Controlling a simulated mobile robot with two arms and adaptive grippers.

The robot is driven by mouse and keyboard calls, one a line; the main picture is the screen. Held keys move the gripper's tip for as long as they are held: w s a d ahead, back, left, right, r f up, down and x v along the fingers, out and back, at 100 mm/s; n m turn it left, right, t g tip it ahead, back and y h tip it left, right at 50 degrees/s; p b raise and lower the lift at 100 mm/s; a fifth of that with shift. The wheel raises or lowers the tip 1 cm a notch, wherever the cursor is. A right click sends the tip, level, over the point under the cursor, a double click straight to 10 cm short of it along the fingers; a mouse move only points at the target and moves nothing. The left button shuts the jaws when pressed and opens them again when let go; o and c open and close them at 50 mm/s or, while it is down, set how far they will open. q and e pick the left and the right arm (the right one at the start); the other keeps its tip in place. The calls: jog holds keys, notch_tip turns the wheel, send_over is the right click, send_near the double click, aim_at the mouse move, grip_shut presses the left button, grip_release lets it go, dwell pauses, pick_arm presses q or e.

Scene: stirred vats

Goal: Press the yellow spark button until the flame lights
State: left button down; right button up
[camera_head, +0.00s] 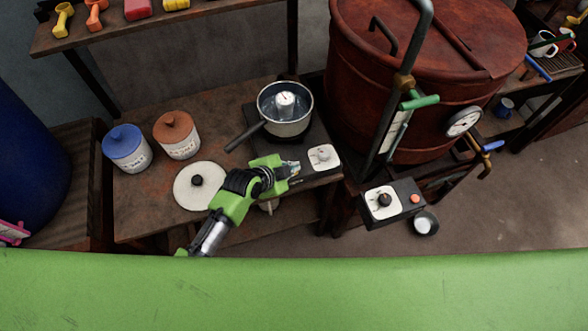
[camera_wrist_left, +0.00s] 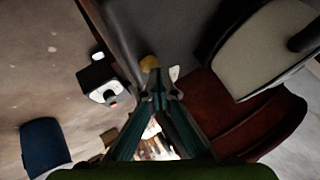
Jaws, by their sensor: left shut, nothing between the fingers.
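My left gripper (camera_head: 292,168) is shut and empty at the front of the dark burner (camera_head: 290,148), left of its white dial plate (camera_head: 323,157). In the left wrist view its fingertips (camera_wrist_left: 160,88) are together, with a small yellow round thing (camera_wrist_left: 148,62) just beyond them, probably the spark button. I cannot tell whether they touch. No yellow button shows in the head view, where the gripper covers part of the burner front. A metal pan (camera_head: 285,108) with a dark handle stands on the burner. No flame is visible. My right gripper is not in view.
A blue-lidded jar (camera_head: 127,149) and a brown-lidded jar (camera_head: 177,136) stand left on the table (camera_head: 240,100). A pale disc (camera_head: 188,190) with a black knob lies near the gripper. A red-brown vat (camera_head: 350,90) and a control box (camera_head: 376,213) stand to the right.

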pick_arm(q)
jog(key=shift+f, duration=0.35)
dwell(0.6)
jog(key=shift+a+r+p, duration=0.1)
jog(key=shift+r+p, duration=0.65)
jog(key=shift+r, duration=0.15)
notch_tip(320, 180, up, 5)
jog(key=p, duration=0.5)
dwell(0.5)
